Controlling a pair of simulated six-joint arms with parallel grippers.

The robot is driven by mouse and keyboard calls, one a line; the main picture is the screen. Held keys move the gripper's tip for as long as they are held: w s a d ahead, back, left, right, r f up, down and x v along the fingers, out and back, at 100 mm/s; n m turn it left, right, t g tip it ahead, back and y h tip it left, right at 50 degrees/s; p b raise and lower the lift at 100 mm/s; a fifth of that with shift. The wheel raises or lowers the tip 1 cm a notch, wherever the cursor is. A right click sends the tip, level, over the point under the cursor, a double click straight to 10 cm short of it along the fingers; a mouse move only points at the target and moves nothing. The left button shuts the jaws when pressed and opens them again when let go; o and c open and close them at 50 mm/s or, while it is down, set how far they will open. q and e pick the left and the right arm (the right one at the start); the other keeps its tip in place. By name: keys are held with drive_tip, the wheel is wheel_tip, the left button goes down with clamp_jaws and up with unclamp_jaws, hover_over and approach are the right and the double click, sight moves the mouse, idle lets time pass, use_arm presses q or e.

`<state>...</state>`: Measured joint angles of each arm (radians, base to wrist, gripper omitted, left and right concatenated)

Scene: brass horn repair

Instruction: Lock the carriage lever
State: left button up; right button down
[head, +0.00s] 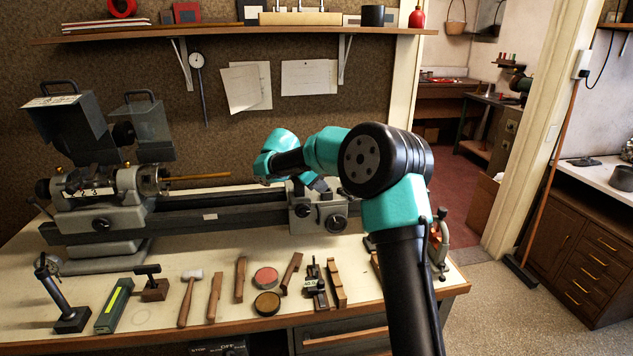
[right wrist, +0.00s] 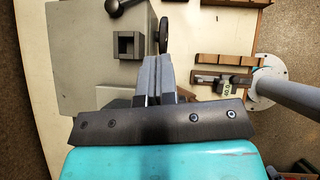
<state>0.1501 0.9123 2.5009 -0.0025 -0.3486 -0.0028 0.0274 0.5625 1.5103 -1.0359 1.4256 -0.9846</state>
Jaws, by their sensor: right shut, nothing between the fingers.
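The lathe's grey carriage (head: 307,217) sits at the right end of the bed in the head view, with round dark knobs on its front. In the right wrist view its grey body (right wrist: 85,75) lies left of my fingers. A dark ball-ended lever (right wrist: 113,6) shows at the top edge there; I cannot tell whether it is locked. A black disc-like part (right wrist: 164,35) stands edge-on just beyond my fingertips. My right gripper (right wrist: 152,60) is shut and empty, over the carriage's edge; my own arm partly hides it in the head view. My left gripper is out of view.
The lathe headstock (head: 105,205) with its raised guards stands left, a thin brass-coloured rod (head: 200,177) extending from it. A mallet (head: 190,290), round tins (head: 267,303) and wooden blocks (head: 240,280) lie along the bench front (head: 150,318). A shelf (head: 230,32) hangs above.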

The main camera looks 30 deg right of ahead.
sight(346, 195)
drive_tip(key=x, duration=0.2)
drive_tip(key=d+x, duration=0.1)
drive_tip(key=x, duration=0.2)
drive_tip(key=r+x, duration=0.1)
drive_tip(key=x, duration=0.2)
drive_tip(key=shift+s+d+r, duration=0.1)
drive_tip(key=shift+s+d, duration=0.15)
drive_tip(key=shift+d, duration=0.5)
